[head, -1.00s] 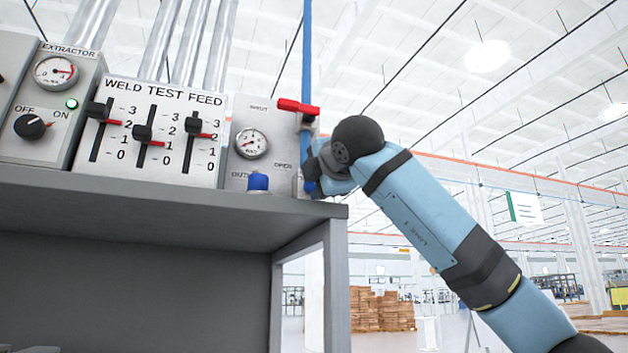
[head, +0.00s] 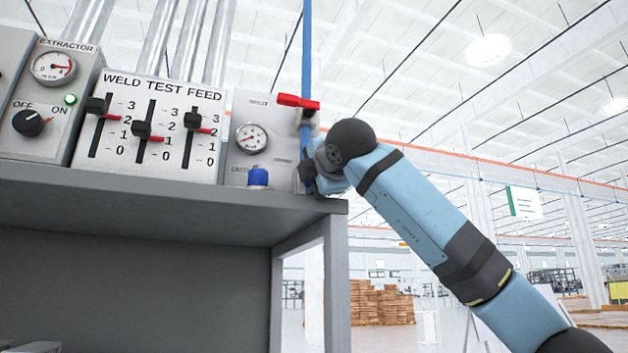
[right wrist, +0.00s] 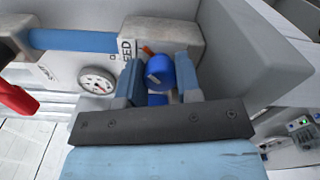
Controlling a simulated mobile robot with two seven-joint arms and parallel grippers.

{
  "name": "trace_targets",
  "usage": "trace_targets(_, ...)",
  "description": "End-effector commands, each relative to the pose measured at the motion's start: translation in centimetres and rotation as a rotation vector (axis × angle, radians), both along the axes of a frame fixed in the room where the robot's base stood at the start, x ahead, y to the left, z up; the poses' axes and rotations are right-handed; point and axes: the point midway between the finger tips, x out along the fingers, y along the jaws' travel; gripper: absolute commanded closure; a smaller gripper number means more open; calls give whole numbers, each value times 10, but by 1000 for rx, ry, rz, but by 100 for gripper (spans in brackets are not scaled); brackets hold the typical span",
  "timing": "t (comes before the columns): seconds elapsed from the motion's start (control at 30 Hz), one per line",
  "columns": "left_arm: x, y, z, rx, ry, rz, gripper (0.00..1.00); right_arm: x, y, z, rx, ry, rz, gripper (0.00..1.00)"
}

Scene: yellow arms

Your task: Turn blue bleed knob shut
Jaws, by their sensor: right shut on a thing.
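The blue bleed knob (right wrist: 160,72), with a pale mark on its face, sits between the two blue fingers of my right gripper (right wrist: 159,80) in the right wrist view. The gripper is shut on it. In the head view my right gripper (head: 309,172) is at the right end of the gauge panel (head: 240,113), just below the red lever. There the gripper hides the knob. An orange-red mark (right wrist: 148,50) shows beside the knob in the wrist view. My left gripper is in neither view.
A blue pipe (head: 307,50) with a red lever (head: 298,102) rises above the gripper. A gauge (head: 251,138) and a blue cap (head: 258,177) are to its left. The slider panel (head: 150,125) stands further left on the grey shelf (head: 180,205). The right side is open.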

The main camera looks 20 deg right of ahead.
Motion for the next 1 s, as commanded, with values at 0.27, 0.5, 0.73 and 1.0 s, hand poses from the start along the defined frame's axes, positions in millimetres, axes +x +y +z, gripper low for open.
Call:
trace_targets(0.27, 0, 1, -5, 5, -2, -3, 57, 0, 1, -1, -149, -5, 1, 92)
trace_targets(0.5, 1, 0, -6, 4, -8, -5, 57, 0, 1, -1, -366, -12, 1, 92)
trace_targets(0.73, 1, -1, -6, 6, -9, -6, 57, 0, 1, 0, -587, -20, 1, 92)
trace_targets(1.0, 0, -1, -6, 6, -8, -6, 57, 0, 1, 0, -843, -27, 1, 92)
